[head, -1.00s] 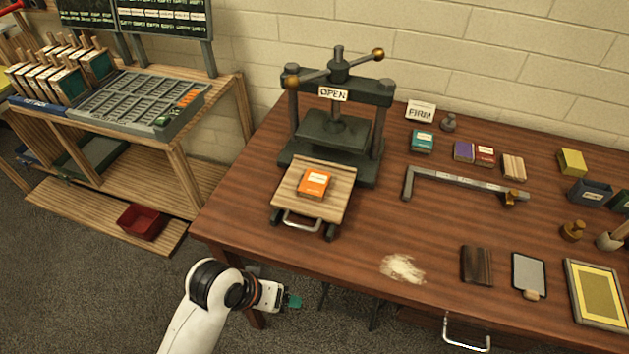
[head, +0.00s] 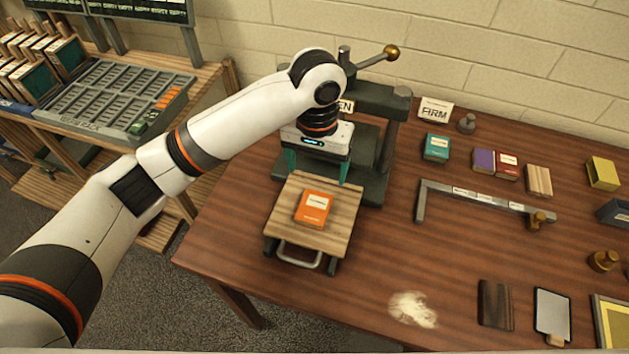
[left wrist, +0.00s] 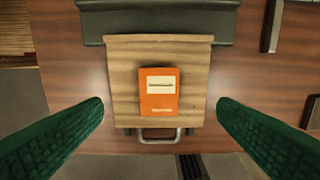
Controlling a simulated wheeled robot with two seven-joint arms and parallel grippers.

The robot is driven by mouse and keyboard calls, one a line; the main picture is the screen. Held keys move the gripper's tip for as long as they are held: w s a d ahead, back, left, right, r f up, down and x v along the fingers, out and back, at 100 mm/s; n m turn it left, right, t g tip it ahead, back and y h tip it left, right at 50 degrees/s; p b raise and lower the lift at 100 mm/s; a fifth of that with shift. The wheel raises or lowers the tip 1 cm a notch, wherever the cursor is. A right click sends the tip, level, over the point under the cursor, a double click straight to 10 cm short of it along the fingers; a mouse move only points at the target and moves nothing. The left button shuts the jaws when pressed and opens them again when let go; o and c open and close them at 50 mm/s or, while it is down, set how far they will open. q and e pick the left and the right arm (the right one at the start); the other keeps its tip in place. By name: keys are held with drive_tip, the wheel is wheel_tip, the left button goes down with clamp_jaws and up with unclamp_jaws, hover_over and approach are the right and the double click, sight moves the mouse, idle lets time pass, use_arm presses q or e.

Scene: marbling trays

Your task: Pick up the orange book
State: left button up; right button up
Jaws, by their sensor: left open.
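The orange book (head: 313,208) lies flat on a wooden board with a metal handle (head: 312,222) in front of the press. In the left wrist view the orange book (left wrist: 159,91) is centred on the board (left wrist: 125,75), between my two green fingers. My left gripper (head: 316,170) points down above the back part of the board, open and empty. In the left wrist view its fingers (left wrist: 160,120) are spread wide on either side of the book, not touching it. My right gripper is not in view.
The dark press (head: 380,150) stands right behind the board, partly hidden by my left arm. A metal bar (head: 480,198), a teal book (head: 436,147) and other small books lie to the right. White powder (head: 412,309) is on the table front.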

use_arm(q)
drive_tip(key=p, duration=0.1)
hover_over(314, 206)
drive_tip(key=f, duration=0.5)
drive_tip(key=shift+s+d, duration=0.2)
drive_tip(key=shift+s, duration=0.15)
drive_tip(key=f, duration=0.1)
drive_tip(key=f+p, duration=0.1)
drive_tip(key=f, duration=0.1)
drive_tip(key=shift+w+a+f+p, duration=0.2)
drive_tip(key=shift+w+f+p, duration=0.1)
drive_tip(key=shift+p, duration=0.1)
drive_tip(key=shift+s+f, duration=0.1)
drive_tip(key=shift+f, duration=1.1)
drive_tip(key=c, duration=0.8)
drive_tip(key=shift+c, duration=1.4)
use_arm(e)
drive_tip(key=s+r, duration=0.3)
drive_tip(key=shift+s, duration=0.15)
